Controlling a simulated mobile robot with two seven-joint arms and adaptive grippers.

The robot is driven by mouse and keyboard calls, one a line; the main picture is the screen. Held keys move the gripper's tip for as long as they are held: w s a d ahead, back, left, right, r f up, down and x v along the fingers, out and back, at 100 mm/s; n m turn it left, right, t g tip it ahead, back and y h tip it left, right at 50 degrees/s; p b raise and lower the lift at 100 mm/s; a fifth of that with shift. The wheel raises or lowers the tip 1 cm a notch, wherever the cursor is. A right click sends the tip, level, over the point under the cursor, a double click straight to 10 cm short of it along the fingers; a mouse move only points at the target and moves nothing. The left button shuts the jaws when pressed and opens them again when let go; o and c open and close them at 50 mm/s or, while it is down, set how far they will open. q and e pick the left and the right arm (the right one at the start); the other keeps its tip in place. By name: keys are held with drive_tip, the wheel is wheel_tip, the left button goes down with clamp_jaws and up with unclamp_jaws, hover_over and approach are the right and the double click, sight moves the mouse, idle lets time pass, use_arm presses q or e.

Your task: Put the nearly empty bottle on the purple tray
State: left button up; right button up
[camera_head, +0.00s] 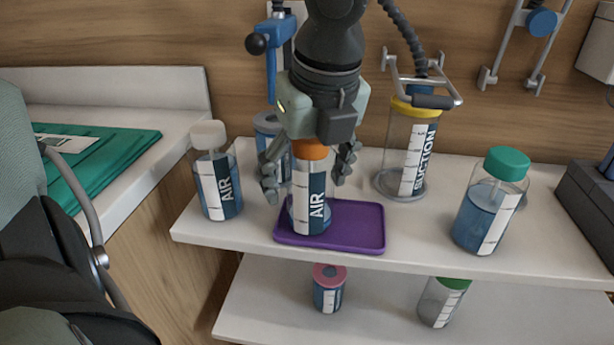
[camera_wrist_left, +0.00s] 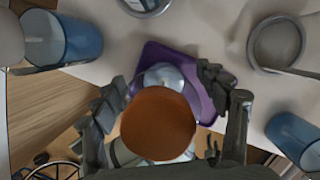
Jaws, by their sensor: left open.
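A clear bottle with an orange cap (camera_head: 309,149) and an "AIR" label stands upright on the left part of the purple tray (camera_head: 365,227). Only a little blue liquid shows near its bottom. In the left wrist view the orange cap (camera_wrist_left: 158,123) hides most of the bottle, and the purple tray (camera_wrist_left: 152,53) shows behind it. My left gripper (camera_head: 307,182) is over the bottle, its open fingers on either side with gaps to the bottle. The open fingers also show in the left wrist view (camera_wrist_left: 160,92). My right gripper is not in view.
A white-capped bottle (camera_head: 217,182) stands left of the tray, and a green-capped bottle (camera_head: 488,212) stands right. A suction jar (camera_head: 405,150) and another container (camera_head: 266,125) are behind. The lower shelf holds a pink-capped bottle (camera_head: 329,295) and a green-capped one (camera_head: 438,305). The tray's right part is bare.

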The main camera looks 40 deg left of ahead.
sight(318, 146)
use_arm(q)
drive_tip(key=shift+r, duration=0.1)
drive_tip(key=shift+r+p, duration=0.15)
drive_tip(key=shift+p, duration=0.2)
drive_tip(key=v, duration=1.1)
drive_tip(key=shift+s+d+r, duration=0.1)
drive_tip(key=shift+s+r, duration=0.05)
drive_tip(key=shift+r, duration=0.2)
